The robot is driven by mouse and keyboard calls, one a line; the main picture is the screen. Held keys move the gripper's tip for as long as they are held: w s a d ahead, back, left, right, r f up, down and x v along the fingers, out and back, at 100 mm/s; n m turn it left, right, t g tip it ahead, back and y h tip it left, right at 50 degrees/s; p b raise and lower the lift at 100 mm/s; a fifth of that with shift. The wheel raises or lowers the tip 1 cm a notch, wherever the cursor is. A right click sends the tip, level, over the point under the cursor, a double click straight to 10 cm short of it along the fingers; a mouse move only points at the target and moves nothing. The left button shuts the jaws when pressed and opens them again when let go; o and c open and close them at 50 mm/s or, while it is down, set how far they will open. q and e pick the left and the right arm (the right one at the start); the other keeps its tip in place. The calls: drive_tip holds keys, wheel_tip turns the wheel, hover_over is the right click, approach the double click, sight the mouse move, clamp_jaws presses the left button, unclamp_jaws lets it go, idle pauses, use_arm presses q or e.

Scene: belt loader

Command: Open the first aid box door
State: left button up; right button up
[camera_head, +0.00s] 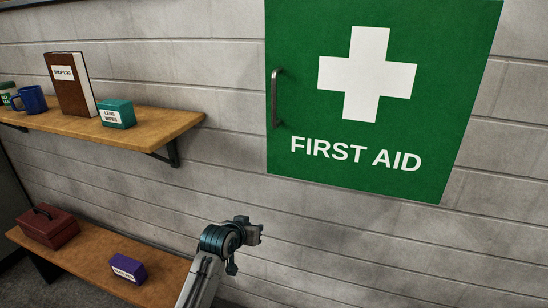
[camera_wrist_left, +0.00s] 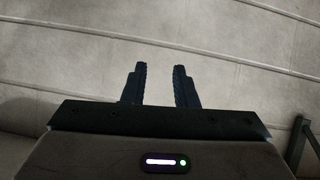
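The green first aid box door (camera_head: 300,110) is on the block wall at the upper right of the head view, with a white cross and lettering. It looks shut. A dark vertical bar handle (camera_head: 276,98) is at its left edge. My left gripper (camera_head: 260,233) is below the box, apart from the door and handle. In the left wrist view its two dark fingers (camera_wrist_left: 162,70) stand apart with nothing between them, facing bare wall. My right gripper is not in view.
An upper wooden shelf (camera_head: 160,125) on the left holds a brown book (camera_head: 70,85), a blue mug (camera_head: 32,99) and a teal box (camera_head: 117,114). A lower bench (camera_head: 85,262) holds a red case (camera_head: 48,226) and a purple box (camera_head: 128,268). The wall below the first aid box is clear.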

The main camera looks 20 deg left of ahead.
use_arm(q)
wheel_tip(320, 180, up, 22)
drive_tip(key=s+d+m+t+h+p, duration=0.1)
drive_tip(key=d+t+p, duration=0.1)
drive_tip(key=t, duration=0.1)
drive_tip(key=m+t+h+p, duration=0.2)
drive_tip(key=t, duration=0.1)
approach(273, 89)
drive_tip(key=p+x, duration=0.3)
drive_tip(key=x, duration=0.7)
drive_tip(key=shift+w+r, duration=0.1)
drive_tip(key=shift+w, duration=0.2)
drive_tip(key=shift+c, duration=0.3)
clamp_jaws()
